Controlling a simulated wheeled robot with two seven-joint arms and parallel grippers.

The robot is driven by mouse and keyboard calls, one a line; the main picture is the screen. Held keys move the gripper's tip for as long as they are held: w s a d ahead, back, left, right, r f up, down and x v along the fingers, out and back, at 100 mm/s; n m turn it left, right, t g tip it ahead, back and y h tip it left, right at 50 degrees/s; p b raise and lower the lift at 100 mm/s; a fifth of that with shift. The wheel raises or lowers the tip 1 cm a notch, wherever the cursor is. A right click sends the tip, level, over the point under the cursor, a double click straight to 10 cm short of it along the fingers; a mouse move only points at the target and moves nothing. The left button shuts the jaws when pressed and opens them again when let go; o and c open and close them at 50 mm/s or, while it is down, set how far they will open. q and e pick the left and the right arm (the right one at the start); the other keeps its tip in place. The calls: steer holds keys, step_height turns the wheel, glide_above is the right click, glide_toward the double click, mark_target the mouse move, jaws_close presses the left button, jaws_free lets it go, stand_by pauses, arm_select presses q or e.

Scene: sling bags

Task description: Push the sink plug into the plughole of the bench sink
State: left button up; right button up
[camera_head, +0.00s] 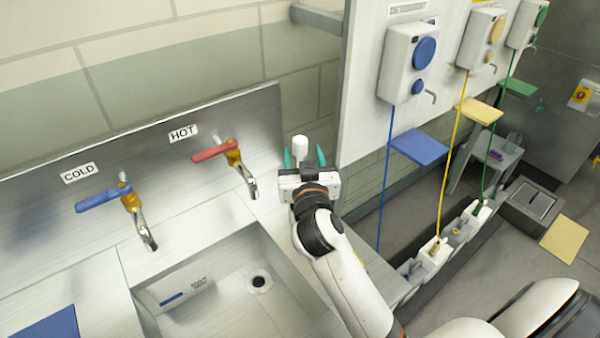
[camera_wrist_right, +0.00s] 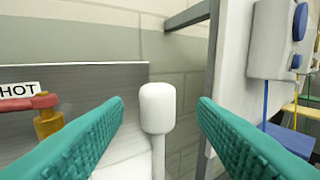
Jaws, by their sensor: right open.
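A white rounded knob on a thinner stem (camera_head: 300,147), which looks like the sink plug's handle, stands upright at the sink's back right corner. In the right wrist view the knob (camera_wrist_right: 158,106) is between and beyond the teal fingertips, with a gap on both sides. Its lower end is hidden. My right gripper (camera_head: 304,157) is open around the line to it and holds nothing. The plughole (camera_head: 259,282) is a dark round opening in the floor of the steel bench sink (camera_head: 225,300). My left gripper is not in view.
Blue cold tap (camera_head: 130,205) and red hot tap (camera_head: 235,165) project over the sink's back edge. A white box (camera_head: 182,288) lies in the basin. A white panel with dispensers (camera_head: 408,60) and coloured cords stands to the right.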

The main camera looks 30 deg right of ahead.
mark_target(299, 140)
steer(key=p+x, duration=0.1)
steer(key=x, duration=0.2)
steer(key=p+x, duration=0.1)
steer(key=x, duration=0.1)
steer(key=shift+w+a+r+p, duration=0.1)
steer(key=shift+r+p, duration=0.15)
steer(key=shift+p, duration=0.05)
steer(key=shift+w+d+f, duration=0.2)
steer(key=shift+w, duration=0.3)
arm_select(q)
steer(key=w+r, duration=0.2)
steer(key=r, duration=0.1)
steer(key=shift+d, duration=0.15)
arm_select(e)
steer(key=shift+s, duration=0.1)
steer(key=c, duration=0.5)
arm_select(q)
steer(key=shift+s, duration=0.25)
arm_select(e)
jaws_close()
